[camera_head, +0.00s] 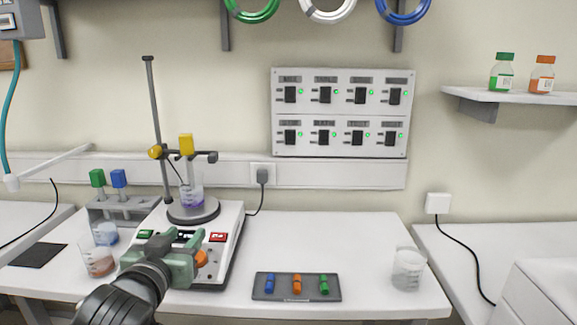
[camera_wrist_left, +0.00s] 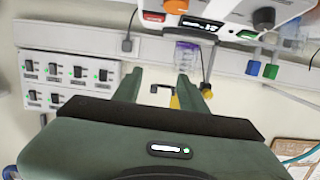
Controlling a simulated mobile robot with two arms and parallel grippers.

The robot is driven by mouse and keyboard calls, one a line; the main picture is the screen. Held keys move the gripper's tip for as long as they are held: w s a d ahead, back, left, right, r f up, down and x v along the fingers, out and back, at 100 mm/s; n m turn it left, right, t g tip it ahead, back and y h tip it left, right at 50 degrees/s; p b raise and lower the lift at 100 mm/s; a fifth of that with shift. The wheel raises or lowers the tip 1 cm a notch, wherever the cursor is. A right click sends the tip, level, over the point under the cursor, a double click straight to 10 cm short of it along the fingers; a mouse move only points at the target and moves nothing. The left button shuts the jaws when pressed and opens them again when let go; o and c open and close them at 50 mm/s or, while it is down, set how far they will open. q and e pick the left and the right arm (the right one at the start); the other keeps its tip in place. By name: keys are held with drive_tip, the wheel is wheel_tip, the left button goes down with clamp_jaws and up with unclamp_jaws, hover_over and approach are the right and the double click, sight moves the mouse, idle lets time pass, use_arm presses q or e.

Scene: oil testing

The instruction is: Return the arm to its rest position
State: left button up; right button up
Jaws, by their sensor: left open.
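My left arm comes in from the lower left in the head view. Its green left gripper (camera_head: 178,250) is in front of the hotplate stirrer (camera_head: 222,262) and hides part of its front panel. In the left wrist view the two fingers of the left gripper (camera_wrist_left: 160,84) stand apart with nothing held between them. A beaker with purple liquid (camera_head: 191,195) stands on the round plate of the stirrer, beside the stand rod. It also shows upside down beyond the fingers in the left wrist view (camera_wrist_left: 186,54). My right gripper is not in view.
A dark tray (camera_head: 262,292) with blue, orange and green pieces lies at the front of the table. An empty beaker (camera_head: 408,270) stands at the right. Glass beakers (camera_head: 97,262) and a rack (camera_head: 105,210) stand left of the stirrer.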

use_arm(q)
drive_tip(key=s+f+g, duration=0.3)
drive_tip(key=s+f, duration=0.3)
drive_tip(key=f, duration=0.5)
drive_tip(key=s+f+g, duration=0.3)
drive_tip(key=s+f, duration=0.3)
drive_tip(key=f, duration=0.5)
drive_tip(key=s+f+m+g, duration=0.1)
drive_tip(key=s+f+g, duration=0.2)
drive_tip(key=s+f, duration=0.6)
drive_tip(key=s+f+g, duration=0.4)
drive_tip(key=s+f, duration=0.1)
drive_tip(key=s, duration=0.8)
wheel_tip(320, 180, down, 22)
drive_tip(key=f+g+p, duration=0.1)
drive_tip(key=p, duration=0.1)
drive_tip(key=s+a+f+g+p, duration=0.1)
drive_tip(key=s+a+f, duration=0.2)
drive_tip(key=s+f, duration=1.2)
drive_tip(key=shift+s+a+f+m+y, duration=0.15)
drive_tip(key=shift+s+f+m+y, duration=0.2)
drive_tip(key=shift+s, duration=0.8)
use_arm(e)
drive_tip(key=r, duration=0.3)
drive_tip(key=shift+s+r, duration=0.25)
